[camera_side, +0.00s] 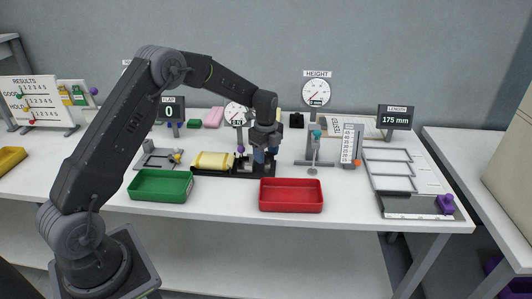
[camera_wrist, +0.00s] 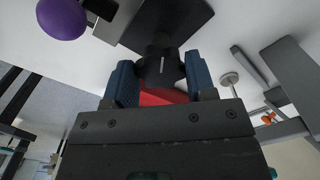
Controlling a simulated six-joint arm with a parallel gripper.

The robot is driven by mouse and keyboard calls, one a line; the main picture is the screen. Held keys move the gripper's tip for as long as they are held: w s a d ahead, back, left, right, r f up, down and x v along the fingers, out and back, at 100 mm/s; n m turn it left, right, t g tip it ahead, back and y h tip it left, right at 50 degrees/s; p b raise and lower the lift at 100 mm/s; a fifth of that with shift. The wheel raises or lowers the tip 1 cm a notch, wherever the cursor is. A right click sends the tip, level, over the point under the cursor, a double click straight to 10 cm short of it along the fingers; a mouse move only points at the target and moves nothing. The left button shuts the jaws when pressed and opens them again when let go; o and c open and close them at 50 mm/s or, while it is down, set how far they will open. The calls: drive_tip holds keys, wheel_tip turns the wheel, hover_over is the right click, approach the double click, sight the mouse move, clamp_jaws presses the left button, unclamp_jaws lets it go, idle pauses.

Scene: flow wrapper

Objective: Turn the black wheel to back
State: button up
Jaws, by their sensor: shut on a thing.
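In the wrist view the black wheel (camera_wrist: 160,68) is a dark knob with a short white mark line. It sits between the two blue fingers of my gripper (camera_wrist: 162,82), which are shut on it. In the side view my gripper (camera_side: 265,155) points down at the right end of a black base on the table, and its fingers hide the wheel there. Which way the white mark points relative to "back" is not clear from these views.
A yellow block (camera_side: 213,161) lies on the base left of my gripper. A green tray (camera_side: 161,186) and a red tray (camera_side: 291,195) stand in front. A round HEIGHT dial (camera_side: 316,92) and grey gauge stand (camera_side: 314,150) are to the right. A purple ball (camera_wrist: 62,18) is close in the wrist view.

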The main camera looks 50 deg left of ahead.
drive_tip(key=n, duration=0.7)
drive_tip(key=shift+s, duration=0.1)
drive_tip(key=n, duration=0.7)
drive_tip(key=shift+d, duration=0.15)
drive_tip(key=n, duration=0.3)
drive_tip(key=shift+n, duration=0.4)
drive_tip(key=n, duration=0.3)
drive_tip(key=shift+d+n, duration=0.1)
drive_tip(key=shift+n, duration=0.2)
drive_tip(key=n, duration=0.3)
drive_tip(key=shift+n, duration=2.2)
drive_tip(key=shift+r, duration=0.1)
